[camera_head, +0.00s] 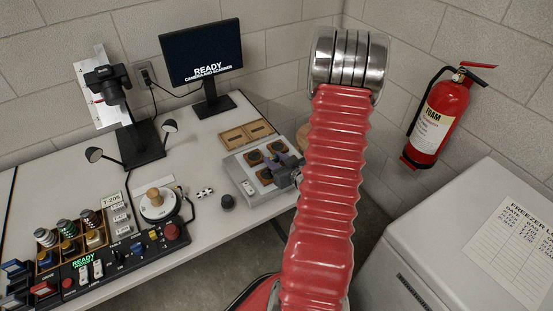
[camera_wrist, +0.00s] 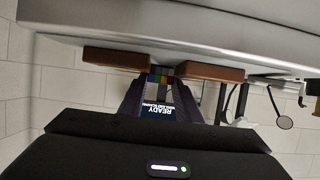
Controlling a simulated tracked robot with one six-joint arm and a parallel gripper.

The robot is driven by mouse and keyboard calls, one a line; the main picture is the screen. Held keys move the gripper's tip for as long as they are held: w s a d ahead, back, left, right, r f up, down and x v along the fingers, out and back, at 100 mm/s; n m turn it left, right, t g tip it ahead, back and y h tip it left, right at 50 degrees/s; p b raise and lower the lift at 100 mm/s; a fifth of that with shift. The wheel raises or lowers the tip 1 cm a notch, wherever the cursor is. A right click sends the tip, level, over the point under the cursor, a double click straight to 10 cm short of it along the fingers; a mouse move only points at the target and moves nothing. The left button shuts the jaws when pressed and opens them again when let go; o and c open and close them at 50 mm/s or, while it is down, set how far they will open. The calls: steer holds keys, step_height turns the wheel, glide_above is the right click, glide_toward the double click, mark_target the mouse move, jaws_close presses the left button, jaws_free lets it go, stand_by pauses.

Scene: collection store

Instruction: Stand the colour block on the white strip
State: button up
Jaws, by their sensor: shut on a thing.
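My gripper (camera_head: 286,164) is low over the grey tray at the right end of the table in the head view. The block is hidden behind my gripper in the head view.
The grey tray (camera_head: 240,177) holds several brown pieces. A wooden box (camera_head: 246,134) stands behind it. A monitor (camera_head: 203,52), camera stand (camera_head: 140,146), black knob (camera_head: 227,202) and control panel (camera_head: 120,254) are on the table. A white freezer (camera_head: 430,235) is at right.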

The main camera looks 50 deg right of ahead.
steer(key=shift+f, duration=0.1)
steer(key=o, duration=1)
